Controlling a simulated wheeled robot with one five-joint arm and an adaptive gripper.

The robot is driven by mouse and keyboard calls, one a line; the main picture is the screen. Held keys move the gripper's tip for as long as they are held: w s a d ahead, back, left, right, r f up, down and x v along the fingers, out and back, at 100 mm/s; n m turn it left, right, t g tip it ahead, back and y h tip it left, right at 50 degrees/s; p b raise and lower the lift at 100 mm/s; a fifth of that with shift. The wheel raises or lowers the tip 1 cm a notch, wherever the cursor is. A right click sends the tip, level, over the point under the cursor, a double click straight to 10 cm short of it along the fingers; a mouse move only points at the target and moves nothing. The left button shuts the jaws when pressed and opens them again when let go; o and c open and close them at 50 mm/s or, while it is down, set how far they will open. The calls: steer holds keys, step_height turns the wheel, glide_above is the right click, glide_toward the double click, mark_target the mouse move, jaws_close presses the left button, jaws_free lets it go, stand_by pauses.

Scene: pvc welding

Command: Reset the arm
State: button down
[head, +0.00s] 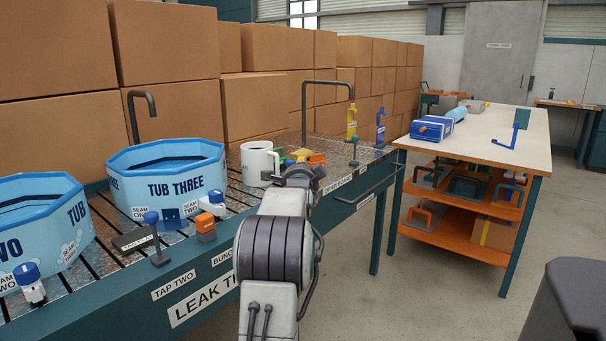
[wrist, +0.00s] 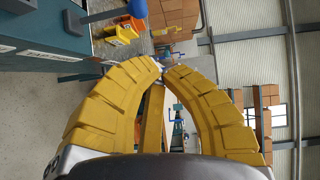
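My gripper (wrist: 162,70) shows in the wrist view as two curved yellow fingers that bow outward and come together at their tips. I see nothing gripped at the tips. A yellow-orange strip shows in the gap behind the fingers, and I cannot tell what it is. In the head view my arm stands folded in front of the leak test bench (head: 221,262), and it hides my gripper there.
Tub three (head: 166,182) and tub two (head: 36,222) stand on the bench at left. A white mug (head: 257,163) and a blue-knobbed post (head: 155,238) are near my arm. A workbench (head: 480,136) with orange shelves stands at right. Floor between the benches is clear.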

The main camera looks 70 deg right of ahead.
steer(key=shift+v, duration=1.5)
steer(key=shift+w+a+r, duration=0.1)
steer(key=w+a+r+n+t+y+p, duration=0.1)
steer(key=w+a+r+n+y+p, duration=0.35)
steer(key=a, duration=0.65)
steer(key=w+a+r+n+t+y+p, duration=0.15)
steer(key=w+a+n+p, duration=0.45)
steer(key=a, duration=0.6)
steer(key=w+a+r+n+t+y+p, duration=0.15)
steer(key=w+a+n+y+p, duration=0.35)
steer(key=a, duration=0.6)
steer(key=s+a+r+n+g+y+p, duration=0.1)
steer(key=s+a+n+y+p, duration=0.2)
steer(key=a, duration=0.7)
steer(key=s+a+r+n+g+y+p, duration=0.1)
steer(key=s+a+n+p, duration=0.1)
steer(key=a+n+p, duration=0.6)
steer(key=s+a+n+g+y+p, duration=0.1)
steer(key=s+a+n, duration=0.4)
steer(key=s+a, duration=0.6)
steer(key=s+g+p, duration=0.1)
steer(key=g, duration=0.1)
steer(key=shift+s+g+y, duration=0.3)
steer(key=shift+s, duration=0.05)
